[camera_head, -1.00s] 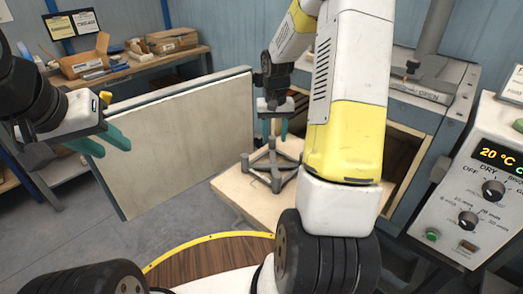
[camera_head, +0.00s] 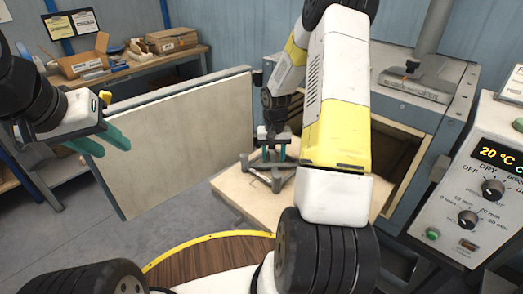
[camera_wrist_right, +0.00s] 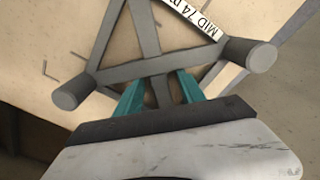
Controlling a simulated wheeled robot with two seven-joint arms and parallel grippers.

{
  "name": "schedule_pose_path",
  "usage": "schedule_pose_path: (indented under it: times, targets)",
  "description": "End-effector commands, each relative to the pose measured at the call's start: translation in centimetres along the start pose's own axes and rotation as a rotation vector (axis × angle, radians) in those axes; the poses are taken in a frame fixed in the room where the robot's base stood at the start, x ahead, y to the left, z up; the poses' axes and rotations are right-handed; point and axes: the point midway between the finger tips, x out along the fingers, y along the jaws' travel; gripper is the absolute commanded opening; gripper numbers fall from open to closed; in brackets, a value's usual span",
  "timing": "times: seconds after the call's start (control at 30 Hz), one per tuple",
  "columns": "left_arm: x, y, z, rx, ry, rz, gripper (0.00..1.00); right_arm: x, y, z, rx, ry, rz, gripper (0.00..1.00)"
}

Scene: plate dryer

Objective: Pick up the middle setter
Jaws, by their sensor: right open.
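The middle setter is a grey triangular frame (camera_head: 262,170) with short round posts, lying on the pale board in front of the dryer opening. In the right wrist view the setter (camera_wrist_right: 135,70) fills the upper part, with a white label reading "MID 74". My right gripper (camera_head: 273,154) is low over the setter, pointing down. Its teal fingers (camera_wrist_right: 161,92) are open on either side of one grey bar of the setter. I cannot tell whether they touch it. My left gripper (camera_head: 108,140) is open and empty in front of the upright door panel, far from the setter.
The pale board (camera_head: 235,205) holds the setter. The large door panel (camera_head: 180,140) stands open to its left. The dryer's control panel (camera_head: 480,190) is at right. A bench with cardboard boxes (camera_head: 82,56) is at the back left.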

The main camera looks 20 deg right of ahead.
Motion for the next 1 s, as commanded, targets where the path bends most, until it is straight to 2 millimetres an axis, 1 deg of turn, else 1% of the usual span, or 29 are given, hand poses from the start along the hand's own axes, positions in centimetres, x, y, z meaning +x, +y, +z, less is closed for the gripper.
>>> schedule_pose_path:
  times: [0.07, 0.17, 0.3, 0.33, 1.0]
  targets:
    - [0.00, 0.00, 0.00, 0.000, 0.000, 0.000, 0.36, -0.03, 0.01, 0.00, 0.000, 0.000, 0.000, 0.46]
    - [0.00, 0.00, 0.00, 0.000, 0.000, 0.000, 0.36, -0.04, 0.02, 0.00, 0.000, 0.000, 0.000, 0.29]
    - [0.00, 0.00, 0.00, 0.000, 0.000, 0.000, 0.36, -0.05, 0.02, 0.00, 0.000, 0.000, 0.000, 0.01]
    - [0.00, 0.00, 0.00, 0.000, 0.000, 0.000, 0.36, -0.06, 0.01, 0.00, 0.000, 0.000, 0.000, 0.00]
    - [0.00, 0.00, 0.00, 0.000, 0.000, 0.000, 0.36, -0.10, 0.01, -0.02, 0.000, 0.001, 0.000, 0.00]
